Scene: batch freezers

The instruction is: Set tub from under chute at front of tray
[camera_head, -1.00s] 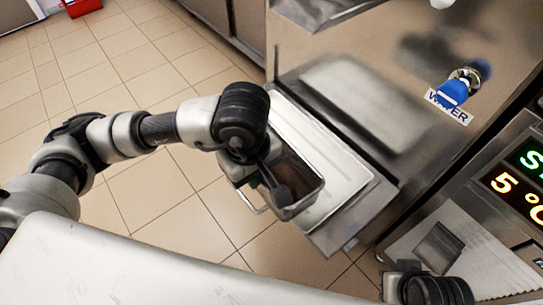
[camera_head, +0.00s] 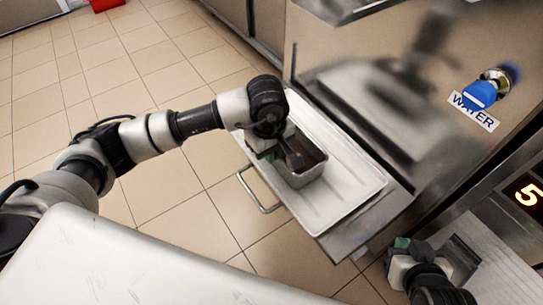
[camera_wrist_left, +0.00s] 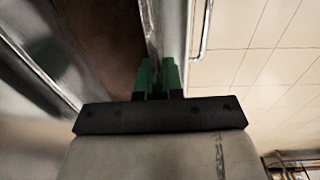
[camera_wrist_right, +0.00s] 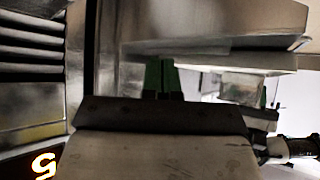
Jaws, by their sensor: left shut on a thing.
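The tub (camera_head: 308,172) is a small metal box with a brown inside, over the front edge side of the white tray (camera_head: 345,205). My left gripper (camera_head: 291,157) is shut on the tub's near wall; the left wrist view shows the wall (camera_wrist_left: 153,25) between the green fingers (camera_wrist_left: 158,75). The tub looks upright. I cannot tell whether its base touches the tray. My right gripper (camera_head: 402,245) is away to the right, near the steel counter; in the right wrist view its green fingers (camera_wrist_right: 161,75) are together with nothing seen between them.
A metal handle bar (camera_head: 262,205) sticks out in front of the tray. A steel machine front (camera_head: 390,90) with a blue water tap (camera_head: 480,96) rises behind the tray. A lit display (camera_head: 528,193) is at the right. Tray space right of the tub is bare.

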